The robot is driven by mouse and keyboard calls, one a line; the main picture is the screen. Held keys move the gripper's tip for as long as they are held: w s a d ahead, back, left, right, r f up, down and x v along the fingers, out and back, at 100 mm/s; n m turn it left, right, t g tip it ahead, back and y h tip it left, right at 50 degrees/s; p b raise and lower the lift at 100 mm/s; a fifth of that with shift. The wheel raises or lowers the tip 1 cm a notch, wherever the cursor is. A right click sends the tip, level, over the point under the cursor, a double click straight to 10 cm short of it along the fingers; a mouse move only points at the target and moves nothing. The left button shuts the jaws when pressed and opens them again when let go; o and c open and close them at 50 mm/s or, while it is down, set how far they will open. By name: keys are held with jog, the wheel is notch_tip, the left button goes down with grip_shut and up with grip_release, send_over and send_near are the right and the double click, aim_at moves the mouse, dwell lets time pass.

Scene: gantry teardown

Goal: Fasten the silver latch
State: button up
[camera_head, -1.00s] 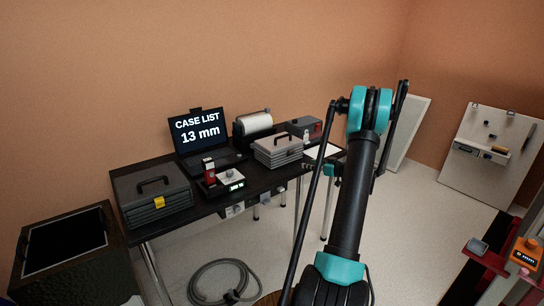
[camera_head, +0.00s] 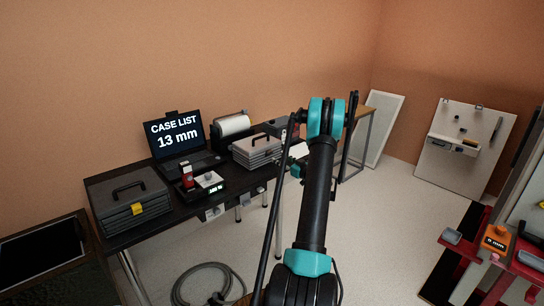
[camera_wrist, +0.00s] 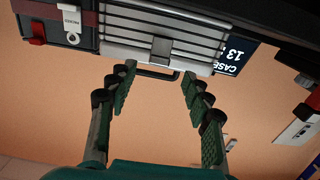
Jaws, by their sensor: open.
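The light grey ribbed case (camera_head: 257,153) lies on the dark workbench, with its handle on top. In the wrist view, which is upside down, the case (camera_wrist: 190,35) fills the top middle. Its silver latch (camera_wrist: 160,50) shows as a small grey plate on the front, near the black handle (camera_wrist: 157,73). I cannot tell whether the latch is fastened. My gripper (camera_wrist: 158,72) is open, its fingers spread either side of the latch and handle in the picture. It looks empty and apart from the case.
A laptop (camera_head: 174,138) reads "CASE LIST 13 mm". A darker case with a yellow latch (camera_head: 137,209) stands at the bench's left end. A hose (camera_head: 208,280) lies on the floor.

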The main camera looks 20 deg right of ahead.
aim_at(271, 152)
jog(key=x, duration=0.7)
jog(key=shift+c, duration=0.5)
grip_shut()
jog(key=shift+w+a+r+g, duration=0.1)
jog(key=shift+r+g, duration=0.2)
jog(key=shift+g, duration=0.3)
jog(key=shift+w+r+g+h, duration=0.2)
jog(key=shift+g+h, duration=0.3)
jog(key=shift+g, duration=0.4)
jog(key=shift+o, duration=0.5)
grip_release()
